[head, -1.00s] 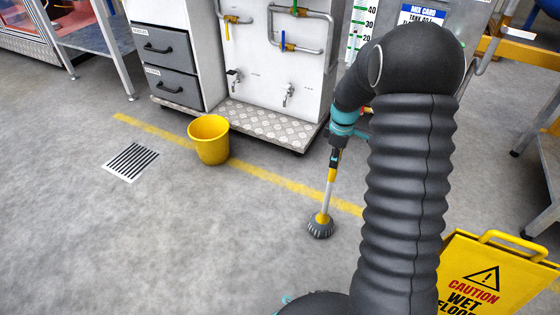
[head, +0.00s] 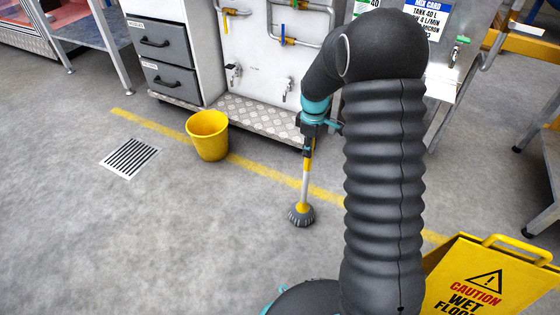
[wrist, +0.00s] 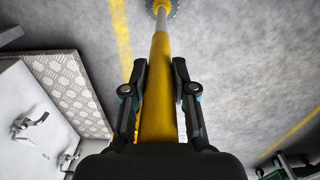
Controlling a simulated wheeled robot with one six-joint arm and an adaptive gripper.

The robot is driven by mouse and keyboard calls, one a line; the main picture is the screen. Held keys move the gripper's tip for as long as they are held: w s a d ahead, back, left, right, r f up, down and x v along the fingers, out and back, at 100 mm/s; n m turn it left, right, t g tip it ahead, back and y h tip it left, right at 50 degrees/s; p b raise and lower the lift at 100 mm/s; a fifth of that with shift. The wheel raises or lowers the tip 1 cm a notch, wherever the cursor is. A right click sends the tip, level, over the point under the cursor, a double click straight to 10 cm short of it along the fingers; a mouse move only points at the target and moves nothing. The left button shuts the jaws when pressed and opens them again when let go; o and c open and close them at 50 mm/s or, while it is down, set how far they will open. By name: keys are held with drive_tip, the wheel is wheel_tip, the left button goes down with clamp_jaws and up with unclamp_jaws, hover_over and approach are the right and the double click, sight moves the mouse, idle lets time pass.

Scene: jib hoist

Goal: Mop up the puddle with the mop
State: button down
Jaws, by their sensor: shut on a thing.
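The mop (head: 305,187) has a yellow and white handle and a round grey head (head: 301,215). It stands nearly upright with its head at the floor, just in front of the yellow floor line. My gripper (head: 309,135) is shut on the upper handle. In the wrist view my gripper (wrist: 159,75) has a finger on each side of the yellow mop handle (wrist: 158,105), and the mop head (wrist: 165,6) is partly cut off at the top. I cannot make out a puddle on the grey floor; my arm hides part of it.
A yellow bucket (head: 208,136) stands left of the mop, near a floor drain (head: 129,157). A wet floor sign (head: 490,280) stands at the lower right. A cabinet with a tread-plate step (head: 250,117) is behind. The floor at front left is clear.

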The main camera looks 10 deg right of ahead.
drive_tip(key=shift+w+a+r+p, duration=0.1)
drive_tip(key=shift+a+r+p, duration=0.1)
drive_tip(key=shift+r+p, duration=0.9)
drive_tip(key=shift+w+a+r+p, duration=0.15)
drive_tip(key=shift+r+p, duration=0.45)
drive_tip(key=shift+r, duration=1)
drive_tip(key=shift+w+a+r+p, duration=0.1)
drive_tip(key=shift+a+r+p, duration=0.1)
drive_tip(key=shift+r+p, duration=0.9)
drive_tip(key=shift+r, duration=0.25)
drive_tip(key=shift+r+p, duration=1.6)
drive_tip(key=shift+r, duration=1.35)
